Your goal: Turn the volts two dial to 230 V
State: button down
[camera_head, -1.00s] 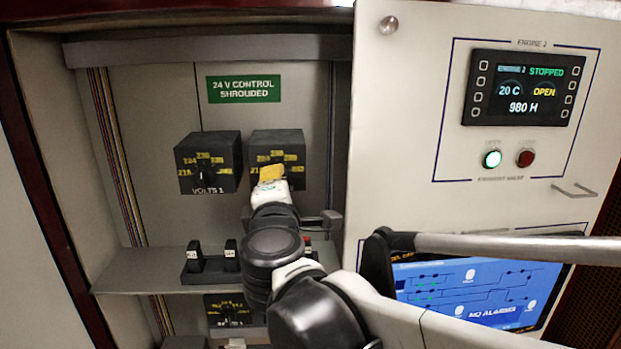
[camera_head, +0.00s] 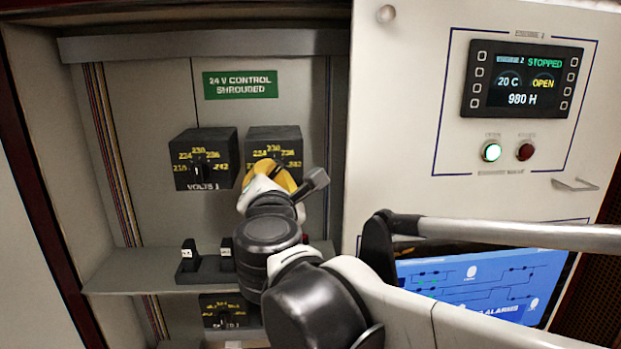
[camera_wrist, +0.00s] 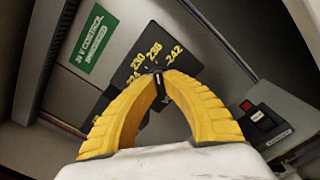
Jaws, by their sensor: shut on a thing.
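The volts two dial is a dark box (camera_head: 273,142) with yellow numbers, right of the similar VOLTS 1 box. My gripper (camera_head: 281,177) covers its lower part and knob in the head view. In the wrist view, the yellow fingers (camera_wrist: 160,74) come together on the small dark knob (camera_wrist: 159,92) of this dial, whose face (camera_wrist: 128,80) shows 230, 236 and 242. The gripper is shut on the knob and rolled relative to the box. The knob's pointer is mostly hidden between the fingers, so I cannot tell its exact setting.
The VOLTS 1 box (camera_head: 205,160) stands close on the left. A shelf (camera_head: 112,275) with black switches (camera_head: 188,255) lies below. A red-marked switch (camera_wrist: 262,117) shows at right in the wrist view. The cabinet door (camera_head: 400,120) with a screen is at right.

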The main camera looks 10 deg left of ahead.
jog(key=n+b, duration=0.1)
jog(key=n, duration=0.3)
jog(key=shift+n, duration=0.3)
jog(key=shift+n+b, duration=0.35)
jog(key=shift+n, duration=1.45)
jog(key=c, duration=1.5)
grip_release()
jog(key=v, duration=1.2)
